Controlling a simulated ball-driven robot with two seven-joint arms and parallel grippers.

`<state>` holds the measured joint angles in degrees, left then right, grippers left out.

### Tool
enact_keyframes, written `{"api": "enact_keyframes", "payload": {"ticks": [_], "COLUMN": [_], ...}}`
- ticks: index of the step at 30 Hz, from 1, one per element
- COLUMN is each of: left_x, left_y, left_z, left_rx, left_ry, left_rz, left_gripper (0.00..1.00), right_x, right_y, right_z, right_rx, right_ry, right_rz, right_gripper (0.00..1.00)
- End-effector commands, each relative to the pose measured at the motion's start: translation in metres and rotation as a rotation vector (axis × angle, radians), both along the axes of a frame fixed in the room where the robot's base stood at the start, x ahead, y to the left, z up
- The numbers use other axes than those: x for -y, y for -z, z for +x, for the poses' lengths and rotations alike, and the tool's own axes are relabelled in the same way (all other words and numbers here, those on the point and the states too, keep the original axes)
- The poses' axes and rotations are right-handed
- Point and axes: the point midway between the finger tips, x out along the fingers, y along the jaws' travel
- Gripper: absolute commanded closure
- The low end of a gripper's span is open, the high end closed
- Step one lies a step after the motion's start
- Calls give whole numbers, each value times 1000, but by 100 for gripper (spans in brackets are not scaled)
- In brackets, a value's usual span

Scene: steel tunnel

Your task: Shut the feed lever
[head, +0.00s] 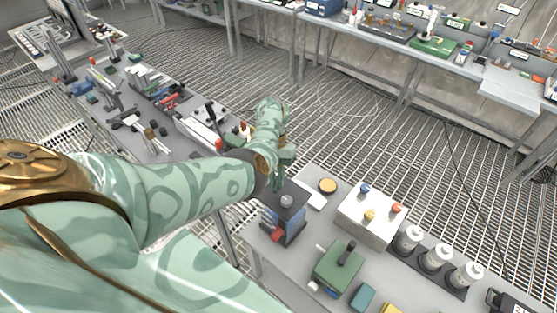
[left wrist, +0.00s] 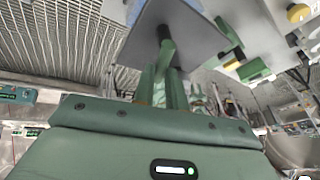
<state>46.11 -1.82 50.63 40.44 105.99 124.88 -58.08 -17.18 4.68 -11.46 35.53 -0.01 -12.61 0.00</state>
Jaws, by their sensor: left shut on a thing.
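My left gripper (head: 279,184) reaches down at the back edge of a dark blue-grey box (head: 283,222) with a grey knob on top and a red part low at its front. My right gripper is not in view.
On the same bench stand a white box (head: 370,218) with coloured knobs, several white canisters (head: 437,257), a round yellow-topped dish (head: 327,186) and a green box (head: 337,265) with a black handle. Another bench (head: 150,148) with tools lies left. Grated floor (head: 370,130) is clear behind.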

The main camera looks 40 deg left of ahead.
Motion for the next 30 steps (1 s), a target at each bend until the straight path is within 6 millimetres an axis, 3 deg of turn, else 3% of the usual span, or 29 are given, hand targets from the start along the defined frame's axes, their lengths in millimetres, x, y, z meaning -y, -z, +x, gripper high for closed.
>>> {"api": "enact_keyframes", "payload": {"ticks": [15, 30], "left_x": [-8, -10], "left_y": [0, 0], "left_z": [1, 1], "left_rx": [0, 1], "left_ry": [338, 404], "left_rz": [0, 1], "left_gripper": [100, 100], "right_x": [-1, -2], "right_y": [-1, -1], "right_z": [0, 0], "right_rx": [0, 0], "right_ry": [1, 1], "right_rz": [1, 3], "right_gripper": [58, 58]}}
